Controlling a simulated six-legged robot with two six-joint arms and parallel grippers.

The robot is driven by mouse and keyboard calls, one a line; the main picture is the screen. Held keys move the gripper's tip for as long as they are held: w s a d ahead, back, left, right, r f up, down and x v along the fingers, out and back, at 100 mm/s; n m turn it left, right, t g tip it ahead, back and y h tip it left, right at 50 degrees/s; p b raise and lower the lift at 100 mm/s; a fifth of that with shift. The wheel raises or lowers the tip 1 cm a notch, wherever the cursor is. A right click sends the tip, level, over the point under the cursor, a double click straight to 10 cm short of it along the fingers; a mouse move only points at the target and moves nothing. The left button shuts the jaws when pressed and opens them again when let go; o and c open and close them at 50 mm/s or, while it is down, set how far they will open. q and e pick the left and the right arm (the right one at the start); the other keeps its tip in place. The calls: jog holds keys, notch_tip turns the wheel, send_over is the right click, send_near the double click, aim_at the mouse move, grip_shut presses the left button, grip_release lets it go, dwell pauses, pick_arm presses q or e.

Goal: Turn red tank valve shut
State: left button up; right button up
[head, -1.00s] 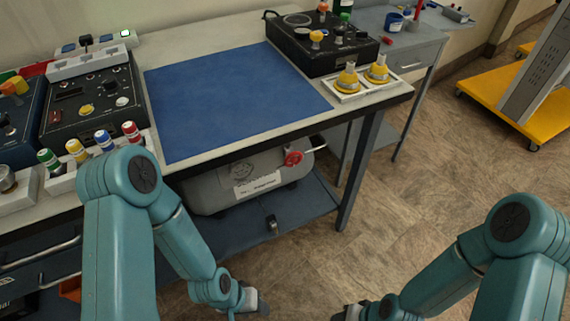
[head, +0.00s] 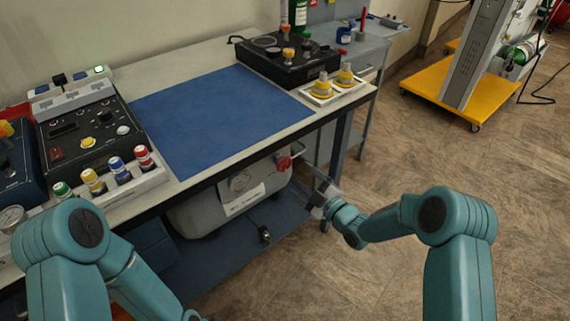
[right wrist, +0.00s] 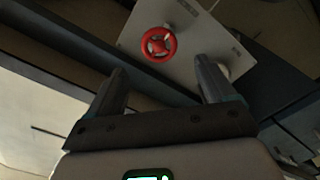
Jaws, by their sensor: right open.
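The red valve wheel (head: 284,163) sits at the right end of the grey tank (head: 200,213) under the workbench. My right gripper (head: 322,194) is open, to the right of the wheel and apart from it. In the right wrist view the red wheel (right wrist: 158,43) lies beyond the gap between the two open fingers (right wrist: 161,76), with nothing between them. My left arm is at the lower left of the head view; its gripper is out of the picture.
The bench (head: 197,179) overhangs the tank, and its right front leg (head: 338,150) stands near my right gripper. A lower shelf (head: 235,255) lies under the tank. A blue mat (head: 215,118) covers the bench top. Open floor (head: 370,275) lies to the right.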

aim_at(286, 165)
jog(key=x, duration=0.9)
jog(key=shift+w+d+f, duration=0.15)
jog(key=c, duration=1)
